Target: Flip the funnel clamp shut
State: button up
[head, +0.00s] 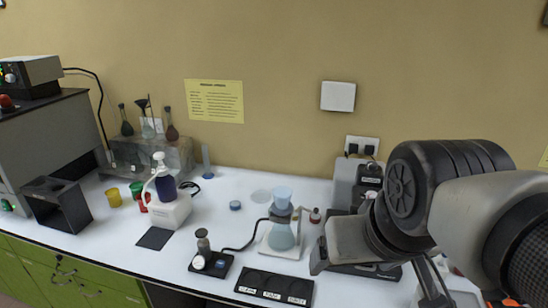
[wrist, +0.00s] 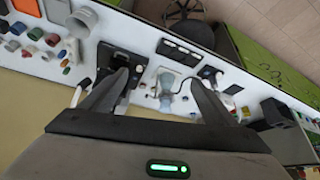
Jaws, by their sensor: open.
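The funnel assembly (head: 282,238) stands upright on a white base on the bench, with a pale blue cup on top, a grey band around its middle and a pale blue flask below. The clamp (head: 304,211) juts from its right side with a small reddish end; whether it is open or shut is too small to tell. The assembly also shows in the wrist view (wrist: 166,100), below and between my spread fingers. My gripper (wrist: 158,80) is open and empty, above the bench. In the head view my arm comes from the right and the fingers cannot be made out.
A black device (head: 364,266) stands right of the funnel, partly behind my arm. A black labelled tray (head: 274,288) lies in front, and a small black stand (head: 211,263) to the left. A white pump bottle (head: 165,195) is farther left. Bare bench lies around the round dish (head: 235,205).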

jog(key=shift+w, duration=0.1)
jog(key=c, duration=0.4)
jog(key=shift+h, duration=0.3)
jog(key=w+r, duration=0.1)
jog(key=w, duration=0.1)
jog(key=w+r, duration=0.1)
jog(key=w, duration=0.2)
jog(key=w+r+b, duration=0.1)
jog(key=w, duration=0.2)
jog(key=shift+w+d, duration=0.25)
jog(key=shift+d, duration=0.05)
jog(key=c, duration=1.4)
jog(key=shift+m+g, duration=0.3)
jog(key=shift+g, duration=0.1)
jog(key=w, duration=0.7)
jog(key=w+b, duration=0.1)
jog(key=w, duration=0.3)
jog(key=shift+d, duration=0.25)
grip_shut()
jog(key=w+f, duration=0.3)
jog(key=w, duration=0.4)
jog(key=w+d+f+m+b, duration=0.1)
jog(key=w+f, duration=0.3)
jog(key=w, duration=0.2)
jog(key=w+d+f, duration=0.1)
jog(key=w+f, duration=0.3)
jog(key=w, duration=0.3)
jog(key=shift+w+d+f+g, duration=0.15)
jog(key=shift+w+d+g, duration=0.05)
jog(key=shift+w+g, duration=0.2)
